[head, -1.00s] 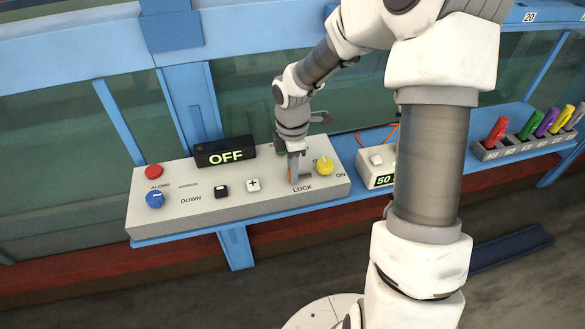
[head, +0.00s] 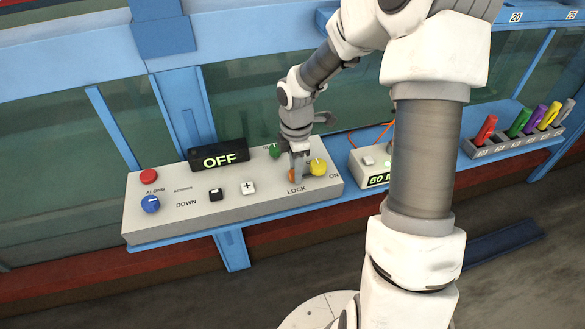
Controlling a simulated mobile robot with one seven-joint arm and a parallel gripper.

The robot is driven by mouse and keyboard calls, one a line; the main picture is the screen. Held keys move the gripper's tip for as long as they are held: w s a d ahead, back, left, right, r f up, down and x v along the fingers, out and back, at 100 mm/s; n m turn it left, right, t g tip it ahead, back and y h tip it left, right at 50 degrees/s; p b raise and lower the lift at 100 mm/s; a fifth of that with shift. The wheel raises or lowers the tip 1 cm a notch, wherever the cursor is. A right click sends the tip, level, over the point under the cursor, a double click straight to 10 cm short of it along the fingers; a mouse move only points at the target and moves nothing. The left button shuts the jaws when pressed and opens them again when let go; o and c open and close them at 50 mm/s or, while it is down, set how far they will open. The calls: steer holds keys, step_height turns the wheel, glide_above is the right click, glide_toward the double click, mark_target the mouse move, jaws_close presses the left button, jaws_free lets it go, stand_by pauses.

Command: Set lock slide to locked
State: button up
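The grey control panel (head: 150,222) carries a slide marked LOCK. A small orange part (head: 292,176), which looks like the lock slide's handle, shows just above that label, beside my gripper's fingers. My gripper (head: 298,178) points down at the panel between the orange part and the yellow knob (head: 318,168). Its fingertips are at or very near the panel surface. The fingers hide part of the slide, so I cannot tell its setting or whether they touch or hold it. They look like one narrow bar from here.
A green knob (head: 274,151) sits behind my gripper. A display (head: 218,156) reading OFF, a red button (head: 148,176), a blue knob (head: 150,204), and black (head: 216,194) and white (head: 248,187) buttons lie left. A small box (head: 370,170) stands right, near a rack of coloured handles (head: 500,146).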

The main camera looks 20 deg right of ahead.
steer(key=o, duration=0.3)
step_height(320, 180, up, 18)
steer(key=p, duration=0.1)
steer(key=shift+f+p, duration=0.25)
steer(key=shift+p, duration=0.1)
steer(key=shift+a, duration=0.1)
